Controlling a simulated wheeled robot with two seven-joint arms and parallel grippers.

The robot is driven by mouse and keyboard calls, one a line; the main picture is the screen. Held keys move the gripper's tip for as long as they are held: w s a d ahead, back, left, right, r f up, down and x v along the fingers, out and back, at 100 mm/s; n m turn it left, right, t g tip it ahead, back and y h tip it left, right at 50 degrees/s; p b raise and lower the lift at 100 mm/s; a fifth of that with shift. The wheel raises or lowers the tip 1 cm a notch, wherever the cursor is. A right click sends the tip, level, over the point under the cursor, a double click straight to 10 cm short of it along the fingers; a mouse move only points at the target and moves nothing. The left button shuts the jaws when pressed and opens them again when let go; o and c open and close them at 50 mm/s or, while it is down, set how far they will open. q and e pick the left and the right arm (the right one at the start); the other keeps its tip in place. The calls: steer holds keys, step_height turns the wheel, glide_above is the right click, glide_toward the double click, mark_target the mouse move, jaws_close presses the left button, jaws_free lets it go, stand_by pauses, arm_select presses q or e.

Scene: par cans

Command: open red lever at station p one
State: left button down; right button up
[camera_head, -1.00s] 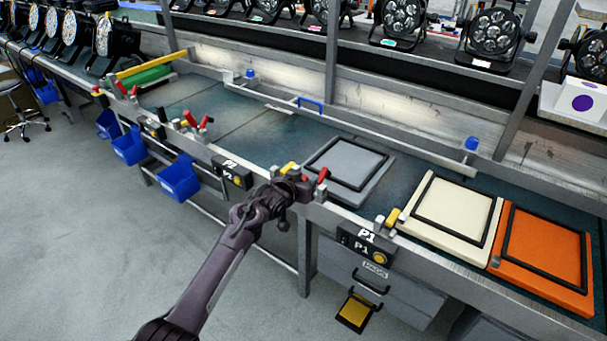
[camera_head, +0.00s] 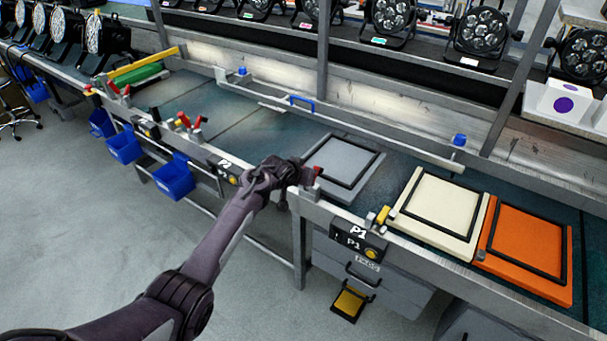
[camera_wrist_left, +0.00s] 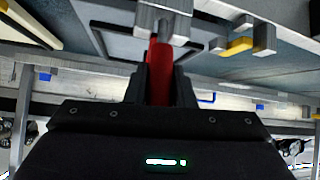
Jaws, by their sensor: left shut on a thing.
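The red lever (camera_wrist_left: 160,72) stands between the fingers of my left gripper (camera_wrist_left: 160,88) in the left wrist view, and the gripper is shut on it. In the head view the red lever (camera_head: 317,172) shows just right of my left gripper (camera_head: 303,175), at the bench's front edge. The black P1 station box (camera_head: 357,241) with a yellow button hangs on the bench front, right of and below the lever. The lever's lower part is partly hidden by the gripper. My right gripper is not in view.
A grey pad (camera_head: 343,160) lies behind the lever. Cream (camera_head: 440,212) and orange (camera_head: 525,250) pads lie to the right, with a yellow handle (camera_head: 382,215) beside the cream one. More red levers (camera_head: 190,121) stand along the edge to the left. Blue bins (camera_head: 174,178) hang below.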

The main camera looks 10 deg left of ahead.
arm_select(q)
steer(key=c, duration=1.2)
jaws_free()
steer(key=shift+c, duration=0.2)
steer(key=v, duration=0.7)
steer(key=shift+s+r, duration=0.2)
steer(key=shift+r, duration=0.1)
steer(key=shift+f, duration=0.1)
